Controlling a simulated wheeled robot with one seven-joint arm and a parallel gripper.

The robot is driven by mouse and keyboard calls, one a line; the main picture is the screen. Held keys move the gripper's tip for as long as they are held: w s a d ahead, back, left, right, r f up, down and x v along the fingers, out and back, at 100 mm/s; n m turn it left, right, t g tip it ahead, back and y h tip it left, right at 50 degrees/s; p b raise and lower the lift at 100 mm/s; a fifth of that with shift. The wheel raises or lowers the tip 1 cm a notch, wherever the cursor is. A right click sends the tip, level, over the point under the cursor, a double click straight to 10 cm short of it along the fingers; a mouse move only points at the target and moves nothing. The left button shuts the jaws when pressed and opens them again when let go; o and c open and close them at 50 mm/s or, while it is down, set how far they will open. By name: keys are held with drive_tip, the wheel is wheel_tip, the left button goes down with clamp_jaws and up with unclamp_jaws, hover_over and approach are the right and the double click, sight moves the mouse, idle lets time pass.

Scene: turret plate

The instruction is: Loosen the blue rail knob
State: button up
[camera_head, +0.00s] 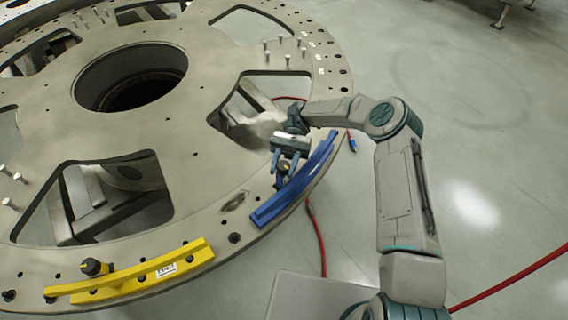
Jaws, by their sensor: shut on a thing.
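The blue rail (298,183) lies along the right rim of the round turret plate (205,235). Its knob (283,167), small and dark with a yellowish part, shows at the inner side of the rail between my fingers. My gripper (285,171) points down over the knob and is shut on it. The fingers hide part of the knob, and I cannot tell how far it is turned.
A yellow rail (190,257) with a black knob (94,267) lies on the front rim. The plate has a large central hole (128,92) and wide cutouts. Several upright pins stand on it. A red hose (318,240) runs over the floor.

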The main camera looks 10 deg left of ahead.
drive_tip(key=o, duration=0.9)
drive_tip(key=shift+o, duration=0.2)
drive_tip(key=shift+f+m+y+b, duration=0.3)
drive_tip(key=shift+m+y+b, duration=0.35)
drive_tip(key=shift+b, duration=1.6)
drive_tip(key=m+y+b, duration=0.1)
drive_tip(key=y+b, duration=0.1)
drive_tip(key=b, duration=0.2)
drive_tip(key=shift+t, duration=0.3)
